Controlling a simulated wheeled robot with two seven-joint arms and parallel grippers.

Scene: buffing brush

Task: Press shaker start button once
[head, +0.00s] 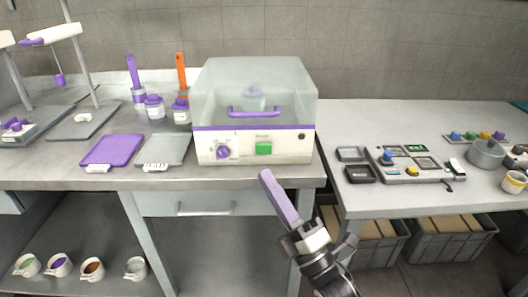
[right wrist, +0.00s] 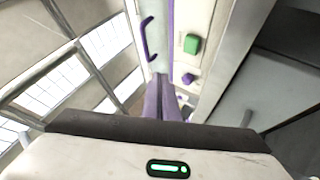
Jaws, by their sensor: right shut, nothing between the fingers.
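The shaker (head: 254,110) stands on the left bench with a clear lid and a purple handle. Its front panel has a green start button (head: 264,148) and a purple knob (head: 223,152) to its left. The green button also shows in the right wrist view (right wrist: 192,44). My right gripper (head: 266,176) has its purple fingers shut and empty, just in front of and below the panel, near the green button. I cannot tell from these frames whether the tips touch the shaker; they appear apart from the button. My left gripper is not in view.
A purple tray (head: 112,150) and a grey tray (head: 164,149) lie left of the shaker. Purple-capped jars (head: 154,107) stand behind them. The right bench holds a device with colored knobs (head: 414,165) and a grey pot (head: 486,153). A gap separates the benches.

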